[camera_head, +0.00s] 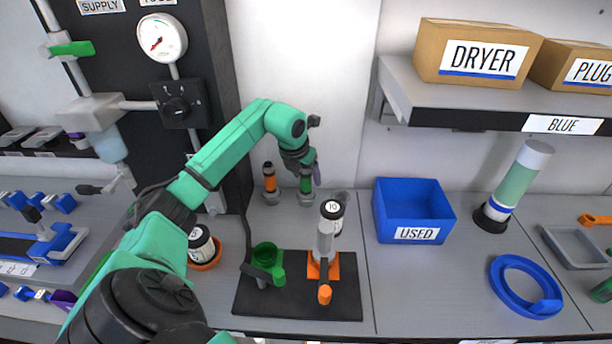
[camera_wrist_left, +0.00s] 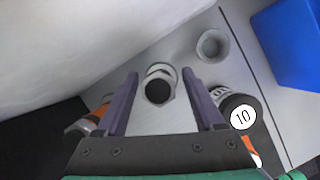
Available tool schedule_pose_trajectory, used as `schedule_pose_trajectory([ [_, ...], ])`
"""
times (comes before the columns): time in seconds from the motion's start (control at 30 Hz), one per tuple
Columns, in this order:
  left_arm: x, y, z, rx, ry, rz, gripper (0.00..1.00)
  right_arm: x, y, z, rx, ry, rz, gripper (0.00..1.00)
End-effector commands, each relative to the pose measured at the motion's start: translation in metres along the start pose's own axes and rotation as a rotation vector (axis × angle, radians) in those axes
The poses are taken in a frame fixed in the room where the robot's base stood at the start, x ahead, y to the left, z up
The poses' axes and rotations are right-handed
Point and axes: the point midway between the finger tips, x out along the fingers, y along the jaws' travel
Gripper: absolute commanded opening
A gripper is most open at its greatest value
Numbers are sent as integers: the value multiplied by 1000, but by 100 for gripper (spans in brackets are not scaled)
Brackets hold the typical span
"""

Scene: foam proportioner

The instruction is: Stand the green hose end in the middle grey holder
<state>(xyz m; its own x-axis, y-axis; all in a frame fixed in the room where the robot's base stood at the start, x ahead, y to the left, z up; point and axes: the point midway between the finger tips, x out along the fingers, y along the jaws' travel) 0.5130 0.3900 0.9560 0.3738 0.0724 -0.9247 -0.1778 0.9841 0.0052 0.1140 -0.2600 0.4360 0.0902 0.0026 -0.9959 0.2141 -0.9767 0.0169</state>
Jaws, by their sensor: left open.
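The green hose end (camera_head: 306,183), with a dark top, stands upright in the middle grey holder (camera_head: 307,198) by the back wall. In the left wrist view, its dark top (camera_wrist_left: 158,91) shows inside the grey ring, and its green part is hidden. My left gripper (camera_head: 309,168) is above it, pointing down. In the left wrist view, its two purple fingers (camera_wrist_left: 158,95) are apart on either side of the hose end, with gaps on both sides. My right gripper is not in view.
An orange hose end (camera_head: 269,180) stands in the left holder; the right holder (camera_wrist_left: 213,45) is empty. In front are a bottle marked 10 (camera_head: 333,210), a green cup (camera_head: 266,255) and a black mat (camera_head: 345,295). A blue USED bin (camera_head: 413,235) stands to the right.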

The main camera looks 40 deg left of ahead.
Motion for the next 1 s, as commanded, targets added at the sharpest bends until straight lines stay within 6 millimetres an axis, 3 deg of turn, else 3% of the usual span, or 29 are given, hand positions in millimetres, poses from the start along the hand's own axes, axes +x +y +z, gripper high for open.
schedule_pose_trajectory([
  [0.3,-80,1,1,1,-7,3,70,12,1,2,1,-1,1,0],
  [0.5,-116,0,1,0,-3,1,70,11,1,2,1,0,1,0],
  [1.0,-120,0,0,0,0,1,70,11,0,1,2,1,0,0],
])
